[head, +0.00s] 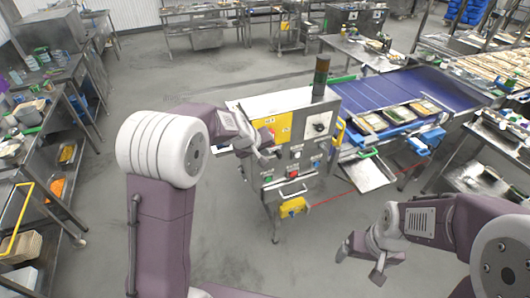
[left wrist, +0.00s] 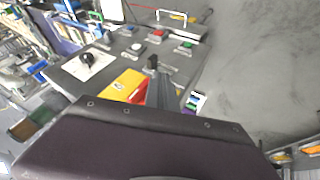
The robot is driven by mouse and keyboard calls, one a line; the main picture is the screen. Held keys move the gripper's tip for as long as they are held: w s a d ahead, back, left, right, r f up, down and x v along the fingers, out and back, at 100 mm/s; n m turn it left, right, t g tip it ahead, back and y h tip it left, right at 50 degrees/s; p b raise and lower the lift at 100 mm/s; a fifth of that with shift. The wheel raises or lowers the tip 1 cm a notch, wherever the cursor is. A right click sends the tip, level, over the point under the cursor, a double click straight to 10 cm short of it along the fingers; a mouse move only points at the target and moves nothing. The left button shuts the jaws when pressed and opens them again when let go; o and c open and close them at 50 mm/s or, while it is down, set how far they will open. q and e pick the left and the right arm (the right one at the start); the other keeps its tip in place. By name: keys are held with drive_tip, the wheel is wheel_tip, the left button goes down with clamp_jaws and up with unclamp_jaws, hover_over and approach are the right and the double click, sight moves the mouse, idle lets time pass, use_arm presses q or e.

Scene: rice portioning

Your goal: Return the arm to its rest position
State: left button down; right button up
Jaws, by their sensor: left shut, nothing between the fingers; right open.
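My left gripper (head: 270,153) is in front of the control cabinet (head: 262,103), near its yellow panel. It is shut and empty. In the left wrist view its fingers (left wrist: 160,82) point toward the cabinet's face, with the red, green and black controls around them; I cannot tell whether they touch it. My left arm comes up from the bottom, bends at the white joint and reaches right. My right gripper (head: 362,262) is open and empty, low over the bare floor at the bottom right.
A blue conveyor (head: 405,88) with several food trays (head: 398,114) runs behind the cabinet to the right. A dark signal lamp (head: 321,75) stands on the cabinet. Steel shelving (head: 65,120) lines the left side. The floor between shelving and cabinet is clear.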

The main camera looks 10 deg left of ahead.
use_arm(q)
drive_tip(key=s+a+f+m+g+b, duration=0.1)
drive_tip(key=s+f+b, duration=0.3)
drive_tip(key=f+b, duration=0.5)
drive_tip(key=s+f+b, duration=0.3)
drive_tip(key=f+b, duration=0.7)
drive_tip(key=s+a+f+m+g+y+b, duration=0.1)
drive_tip(key=s+f+m+g, duration=0.1)
drive_tip(key=s+f, duration=0.3)
drive_tip(key=s+a+f+m+g+y+b, duration=0.1)
drive_tip(key=s+f, duration=0.5)
drive_tip(key=s, duration=0.8)
drive_tip(key=shift+a+f+m+g+b, duration=0.25)
drive_tip(key=shift+a+m+g+b, duration=0.35)
drive_tip(key=shift+a+g+b, duration=0.3)
use_arm(e)
wheel_tip(320, 180, down, 23)
drive_tip(key=w, duration=0.1)
drive_tip(key=shift+w+d, duration=0.15)
use_arm(q)
drive_tip(key=shift+d, duration=0.1)
